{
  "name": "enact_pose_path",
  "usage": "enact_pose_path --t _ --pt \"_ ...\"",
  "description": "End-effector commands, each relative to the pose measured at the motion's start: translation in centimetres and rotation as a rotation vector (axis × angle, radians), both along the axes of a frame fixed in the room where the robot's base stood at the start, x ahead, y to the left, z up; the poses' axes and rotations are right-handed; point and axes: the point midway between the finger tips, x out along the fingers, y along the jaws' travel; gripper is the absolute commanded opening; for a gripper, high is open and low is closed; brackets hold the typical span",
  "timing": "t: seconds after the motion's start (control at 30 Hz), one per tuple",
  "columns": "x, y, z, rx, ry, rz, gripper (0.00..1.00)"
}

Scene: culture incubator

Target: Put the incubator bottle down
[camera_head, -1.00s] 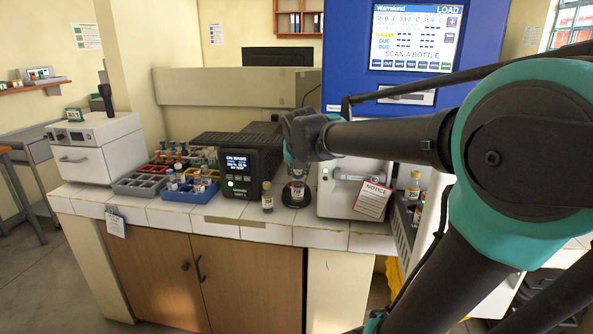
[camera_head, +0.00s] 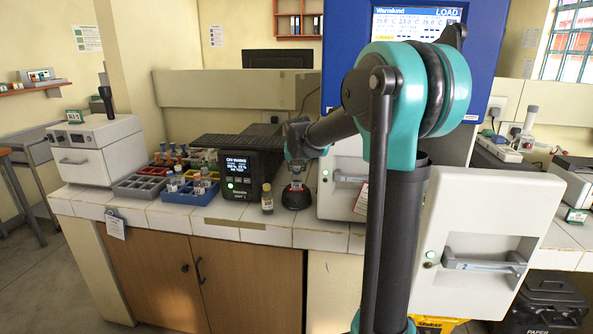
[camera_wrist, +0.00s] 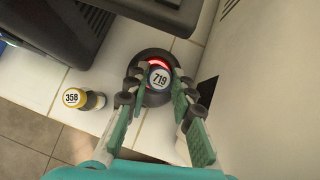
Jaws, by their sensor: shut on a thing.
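My gripper (camera_head: 297,168) is over a small round black stand (camera_head: 296,203) on the white tiled bench, with a red glow showing at the stand. In the wrist view my gripper (camera_wrist: 157,76) is shut on a bottle whose round top reads 719 (camera_wrist: 160,78). This bottle is upright, centred over the dark ring of the stand (camera_wrist: 153,54), with a red arc beside it. In the head view the fingers mostly hide the bottle; I cannot tell whether its base touches the stand.
A second bottle, marked 358 (camera_wrist: 74,97), stands close on the left; it also shows in the head view (camera_head: 267,198). A black device with a display (camera_head: 238,172) is left of it. A white cabinet (camera_head: 340,185) stands close on the right. Racks of bottles (camera_head: 190,186) are farther left.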

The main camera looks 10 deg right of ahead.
Motion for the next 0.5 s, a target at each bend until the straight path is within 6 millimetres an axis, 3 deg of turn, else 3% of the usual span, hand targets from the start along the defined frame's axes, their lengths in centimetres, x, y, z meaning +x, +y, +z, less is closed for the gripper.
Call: enact_pose_path --t 0.13,0.5 --pt "0.4 -0.1 -1.1 0.0 0.003 0.0 0.0" --pt "3.0 -0.4 -0.4 0.029 0.247 -0.002 0.0"
